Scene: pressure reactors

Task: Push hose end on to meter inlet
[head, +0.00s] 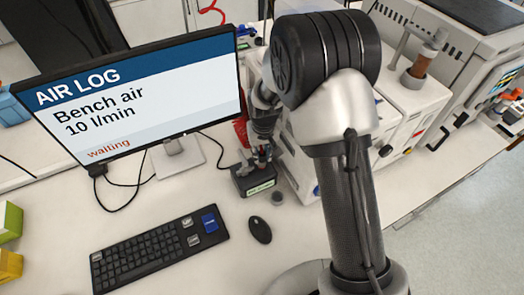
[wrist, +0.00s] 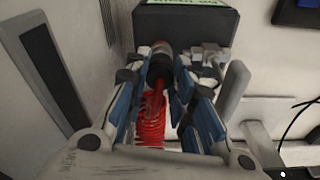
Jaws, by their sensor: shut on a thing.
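My gripper (wrist: 166,72) is shut on the hose end (wrist: 160,66), a dark collar with a pale metal tip, in the wrist view. The red coiled hose (wrist: 151,120) trails back between the fingers. The meter (wrist: 185,28) is a dark box with a green-lit label, just beyond the fingertips. The hose end's tip lies close to the meter's near side; I cannot tell whether it is on the inlet, which is hidden. In the head view the gripper (head: 262,155) is over the meter (head: 256,181), and a bit of red hose (head: 241,130) shows beside it.
A monitor (head: 140,95) reads "Bench air 10 l/min" and "waiting", left of the gripper. White reactor equipment (head: 405,100) stands close on the right.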

